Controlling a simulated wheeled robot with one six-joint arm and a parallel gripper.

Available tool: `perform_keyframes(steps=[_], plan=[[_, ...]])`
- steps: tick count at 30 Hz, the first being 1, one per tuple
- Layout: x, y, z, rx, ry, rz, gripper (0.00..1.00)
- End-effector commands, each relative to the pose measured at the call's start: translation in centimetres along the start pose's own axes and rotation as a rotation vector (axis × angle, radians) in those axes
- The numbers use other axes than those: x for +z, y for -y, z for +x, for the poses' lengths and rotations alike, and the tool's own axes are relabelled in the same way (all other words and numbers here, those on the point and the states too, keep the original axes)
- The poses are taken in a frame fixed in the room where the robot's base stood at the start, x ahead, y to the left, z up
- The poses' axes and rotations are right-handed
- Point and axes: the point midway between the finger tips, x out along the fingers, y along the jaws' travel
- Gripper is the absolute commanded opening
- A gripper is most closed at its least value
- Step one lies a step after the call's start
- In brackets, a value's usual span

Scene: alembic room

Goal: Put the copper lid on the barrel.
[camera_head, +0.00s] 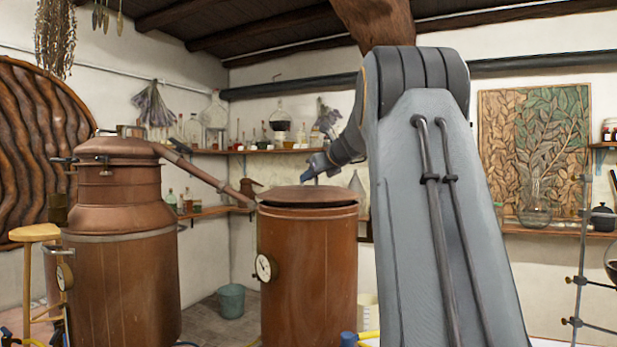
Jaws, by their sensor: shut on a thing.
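The barrel (306,270) is a tall copper cylinder with a round dial on its left side, standing in the middle of the view. The round copper lid (306,198) is level over the barrel's top, roughly centred on it. A dark band shows under the lid's edge; I cannot tell whether the lid rests on the rim or hangs just above it. My gripper (312,172) reaches down from the right to just over the lid's middle. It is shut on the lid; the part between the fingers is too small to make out.
A large copper still (120,260) stands left of the barrel, and its slanting pipe (205,168) runs down toward the barrel's top left. A teal bucket (231,301) is on the floor between them. Shelves of bottles line the back wall.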

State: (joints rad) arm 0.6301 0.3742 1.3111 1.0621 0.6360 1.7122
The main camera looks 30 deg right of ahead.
Motion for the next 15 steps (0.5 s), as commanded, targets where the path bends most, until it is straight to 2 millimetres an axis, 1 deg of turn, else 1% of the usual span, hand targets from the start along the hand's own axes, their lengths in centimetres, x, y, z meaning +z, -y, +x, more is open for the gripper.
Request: perform_keyframes(steps=[4, 15], plan=[[0.0, 0.0, 0.0, -0.002, 0.003, -0.001, 0.0], [-1.2, -0.2, 0.5, -0.002, 0.003, -0.001, 0.0]])
